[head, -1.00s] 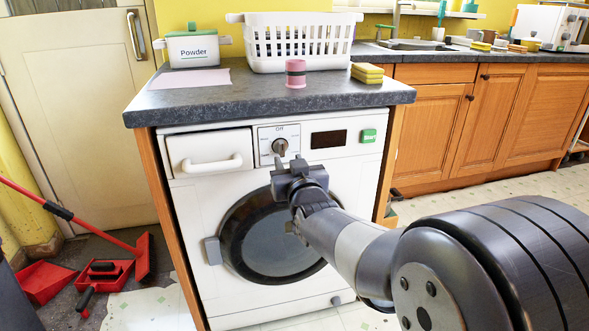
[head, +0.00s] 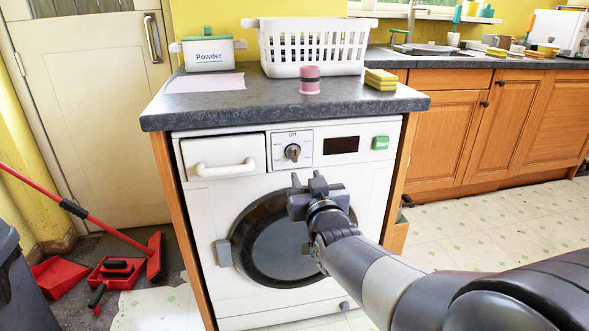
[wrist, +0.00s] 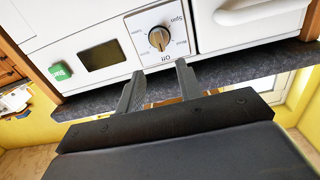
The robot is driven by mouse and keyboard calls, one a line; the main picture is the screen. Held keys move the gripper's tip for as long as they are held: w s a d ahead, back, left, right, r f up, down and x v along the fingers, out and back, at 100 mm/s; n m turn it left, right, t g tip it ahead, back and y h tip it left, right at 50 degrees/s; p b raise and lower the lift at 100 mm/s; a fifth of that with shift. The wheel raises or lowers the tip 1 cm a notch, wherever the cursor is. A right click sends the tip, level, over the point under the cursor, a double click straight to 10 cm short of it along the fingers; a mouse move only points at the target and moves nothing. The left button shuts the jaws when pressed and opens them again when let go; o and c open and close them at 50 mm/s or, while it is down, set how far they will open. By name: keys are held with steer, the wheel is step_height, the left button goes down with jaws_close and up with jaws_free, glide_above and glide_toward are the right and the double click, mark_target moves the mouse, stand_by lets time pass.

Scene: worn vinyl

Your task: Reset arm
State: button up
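My gripper (head: 307,182) is in front of the white washing machine (head: 205,205), below its dial and in front of the top of the round door (head: 285,245). In the wrist view its two fingers (wrist: 160,88) stand apart with nothing between them, so it is open and empty. The dial (head: 292,152) is clear of the fingers; it also shows upside down in the wrist view (wrist: 158,38), beyond the fingertips. My arm hides the lower right part of the door.
A red dustpan (head: 58,277) and broom (head: 155,255) are at the left.

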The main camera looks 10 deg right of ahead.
mark_target(295, 155)
steer(key=w+b, duration=0.2)
steer(key=w, duration=0.8)
steer(key=shift+w, duration=0.35)
